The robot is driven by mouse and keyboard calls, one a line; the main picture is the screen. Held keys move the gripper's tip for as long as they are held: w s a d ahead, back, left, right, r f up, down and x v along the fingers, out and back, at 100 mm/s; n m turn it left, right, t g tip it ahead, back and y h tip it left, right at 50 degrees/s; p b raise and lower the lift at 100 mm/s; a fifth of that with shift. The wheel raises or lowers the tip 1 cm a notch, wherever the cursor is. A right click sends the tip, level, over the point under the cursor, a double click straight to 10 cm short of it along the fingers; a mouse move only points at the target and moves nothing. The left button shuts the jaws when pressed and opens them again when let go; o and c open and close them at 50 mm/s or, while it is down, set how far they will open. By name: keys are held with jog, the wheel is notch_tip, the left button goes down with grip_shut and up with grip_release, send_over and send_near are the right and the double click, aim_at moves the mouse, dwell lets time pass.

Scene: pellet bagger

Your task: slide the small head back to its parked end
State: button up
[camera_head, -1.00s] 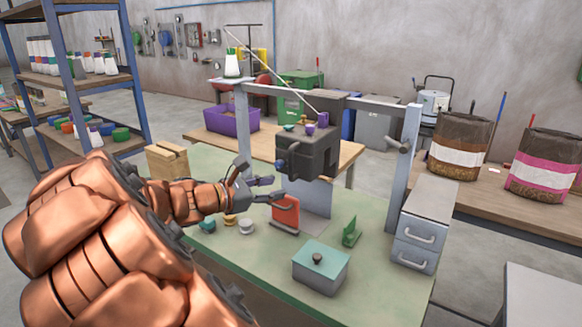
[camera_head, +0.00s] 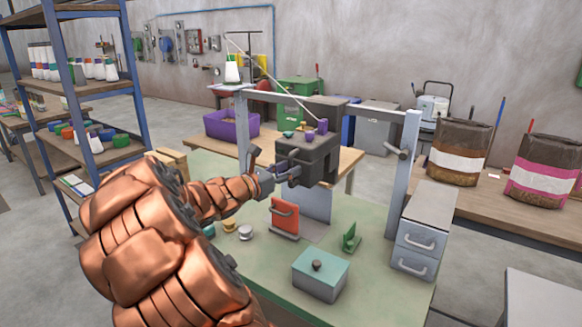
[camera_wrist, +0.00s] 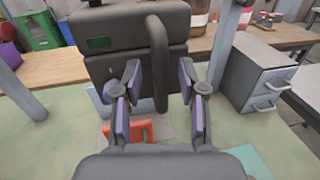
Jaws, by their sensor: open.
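The small head (camera_head: 318,160) is a dark grey box hung from the pale crossbar (camera_head: 360,106) of a gantry, above the green table (camera_head: 365,285). It sits near the middle of the bar. My gripper (camera_head: 284,172) is at its left front side. In the wrist view the head (camera_wrist: 110,75) fills the upper middle, with a dark curved handle (camera_wrist: 158,62) on its face. My gripper (camera_wrist: 160,88) is open, one purple-padded finger on each side of the handle. Gaps show between pads and handle; I cannot tell how deep the handle sits.
Gantry posts (camera_head: 402,170) stand either side. Below the head are a red plate with a handle (camera_head: 284,218), a green bracket (camera_head: 350,240) and a teal-lidded box (camera_head: 320,275). A grey drawer unit (camera_head: 422,230) stands at right. A purple bin (camera_head: 232,125) is behind.

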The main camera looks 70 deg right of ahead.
jog(key=shift+x, duration=0.8)
jog(key=shift+a, duration=0.1)
grip_shut()
